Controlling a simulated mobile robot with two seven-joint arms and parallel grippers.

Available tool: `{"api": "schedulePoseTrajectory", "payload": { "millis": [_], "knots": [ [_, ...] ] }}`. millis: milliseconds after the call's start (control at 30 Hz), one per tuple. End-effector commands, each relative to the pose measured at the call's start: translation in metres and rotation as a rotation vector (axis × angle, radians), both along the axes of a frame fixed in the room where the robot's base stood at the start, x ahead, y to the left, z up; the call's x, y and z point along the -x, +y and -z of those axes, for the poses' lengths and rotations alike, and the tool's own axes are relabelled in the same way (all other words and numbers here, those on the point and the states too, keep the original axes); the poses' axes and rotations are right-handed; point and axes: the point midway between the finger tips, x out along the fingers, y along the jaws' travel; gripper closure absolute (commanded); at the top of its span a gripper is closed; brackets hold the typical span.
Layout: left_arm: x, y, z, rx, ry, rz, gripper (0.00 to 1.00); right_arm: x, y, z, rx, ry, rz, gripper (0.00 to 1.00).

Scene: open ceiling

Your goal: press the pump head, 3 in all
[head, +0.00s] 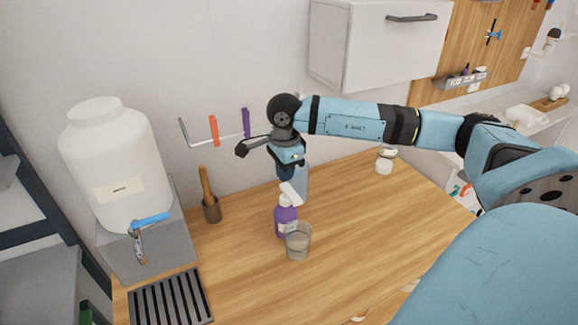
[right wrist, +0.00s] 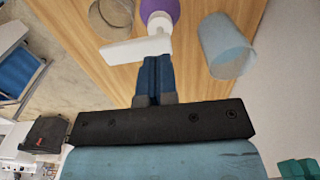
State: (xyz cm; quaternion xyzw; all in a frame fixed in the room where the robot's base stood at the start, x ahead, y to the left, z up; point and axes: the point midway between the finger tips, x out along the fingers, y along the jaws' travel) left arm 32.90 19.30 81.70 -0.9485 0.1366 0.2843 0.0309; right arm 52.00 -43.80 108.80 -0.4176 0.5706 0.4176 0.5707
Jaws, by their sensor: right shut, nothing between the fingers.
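A purple bottle (head: 285,222) with a white pump head (head: 292,193) stands upright on the wooden counter in the head view. My right gripper (head: 286,177) points down just above the pump head, its dark blue fingers shut and empty. In the right wrist view the shut fingers (right wrist: 155,62) are close to the white pump head (right wrist: 130,50), with the purple bottle (right wrist: 161,11) beyond. Whether the fingertips touch the pump head I cannot tell. My left gripper is not in view.
A clear glass (head: 298,242) stands right in front of the bottle, and a pale blue cup (head: 302,182) behind it. The counter's right side is mostly clear.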

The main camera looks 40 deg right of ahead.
Motion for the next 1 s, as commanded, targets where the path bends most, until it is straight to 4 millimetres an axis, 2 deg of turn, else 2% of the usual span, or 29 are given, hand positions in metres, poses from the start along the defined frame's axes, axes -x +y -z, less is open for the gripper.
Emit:
{"api": "schedulePoseTrajectory", "payload": {
  "millis": [1000],
  "knots": [
    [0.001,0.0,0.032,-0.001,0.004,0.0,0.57,0.0,0.0,0.036,0.0,0.001,0.0,1.0]
  ]
}}
